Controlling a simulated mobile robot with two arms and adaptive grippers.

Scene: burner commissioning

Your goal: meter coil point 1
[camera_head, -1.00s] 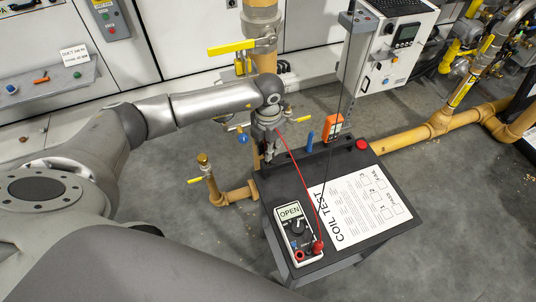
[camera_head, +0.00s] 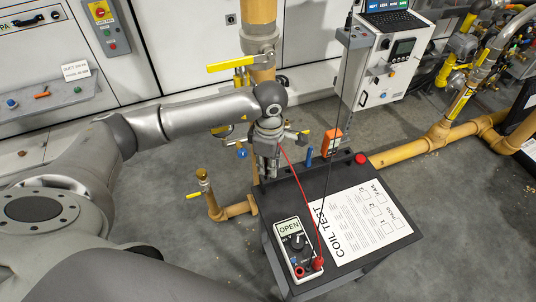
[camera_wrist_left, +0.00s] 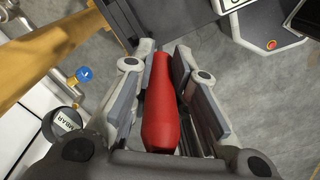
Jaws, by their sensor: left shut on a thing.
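My left gripper (camera_head: 267,172) is shut on a red probe (camera_wrist_left: 162,110), which lies between the fingers in the left wrist view. In the head view the gripper is above the back left corner of the black cart (camera_head: 290,190), and the probe is mostly hidden by it. A red lead (camera_head: 305,195) runs from it to the multimeter (camera_head: 292,243) at the cart's front left. The meter display reads OPEN. My right gripper is not in view. No coil terminal is clearly made out.
A COIL TEST sheet (camera_head: 362,222) lies on the cart, with a red button (camera_head: 361,158) behind it. An orange device (camera_head: 331,141) and a blue tool (camera_head: 309,155) stand at its back edge. Yellow pipes and a yellow valve handle (camera_head: 231,67) are close to my left arm.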

